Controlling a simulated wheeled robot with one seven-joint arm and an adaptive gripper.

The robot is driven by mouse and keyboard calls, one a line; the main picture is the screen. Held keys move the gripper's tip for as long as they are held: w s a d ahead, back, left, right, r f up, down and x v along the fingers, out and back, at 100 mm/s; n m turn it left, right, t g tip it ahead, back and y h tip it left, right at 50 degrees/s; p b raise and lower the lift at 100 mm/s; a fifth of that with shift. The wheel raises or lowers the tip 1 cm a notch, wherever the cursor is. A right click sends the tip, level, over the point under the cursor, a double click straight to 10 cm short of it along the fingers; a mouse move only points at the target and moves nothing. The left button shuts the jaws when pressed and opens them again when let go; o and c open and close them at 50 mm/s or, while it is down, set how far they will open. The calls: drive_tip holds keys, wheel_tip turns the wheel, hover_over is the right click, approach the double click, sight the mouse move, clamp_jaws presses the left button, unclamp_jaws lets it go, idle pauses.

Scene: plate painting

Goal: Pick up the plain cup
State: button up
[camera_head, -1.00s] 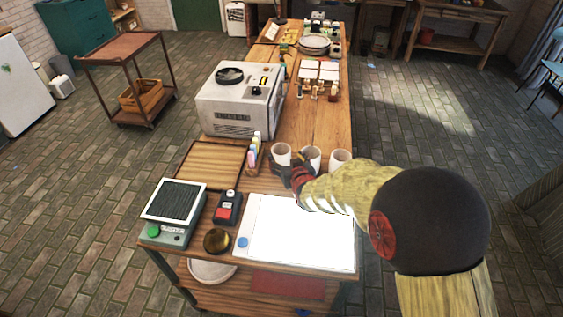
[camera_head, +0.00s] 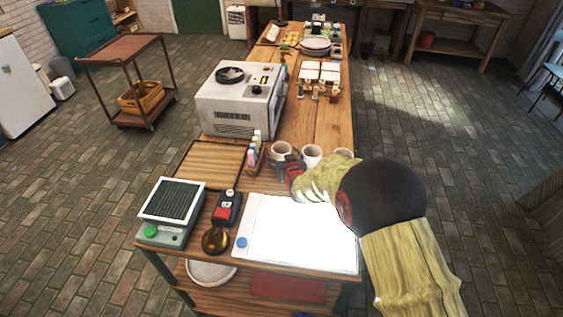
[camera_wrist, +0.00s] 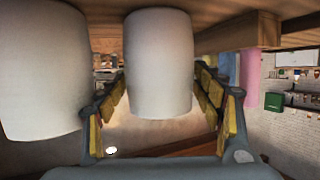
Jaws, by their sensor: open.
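No markings are clear, so I cannot tell which is the plain one. My gripper (camera_head: 281,163) is open at the left cup. In the wrist view, which is upside down, the left cup (camera_wrist: 158,65) shows between the open fingers (camera_wrist: 160,88), with a gap on each side. The middle cup (camera_wrist: 42,70) is large at the left, outside the fingers.
Small paint bottles (camera_head: 254,150) stand just left of the left cup; they show blue and pink in the wrist view (camera_wrist: 249,75). A wooden tray (camera_head: 208,165), a white machine (camera_head: 240,100) and a scale (camera_head: 172,210) are further left. The white sheet (camera_head: 300,235) lies in front.

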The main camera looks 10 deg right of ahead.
drive_tip(key=c, duration=1.1)
drive_tip(key=shift+r, duration=0.1)
drive_tip(key=shift+c, duration=0.4)
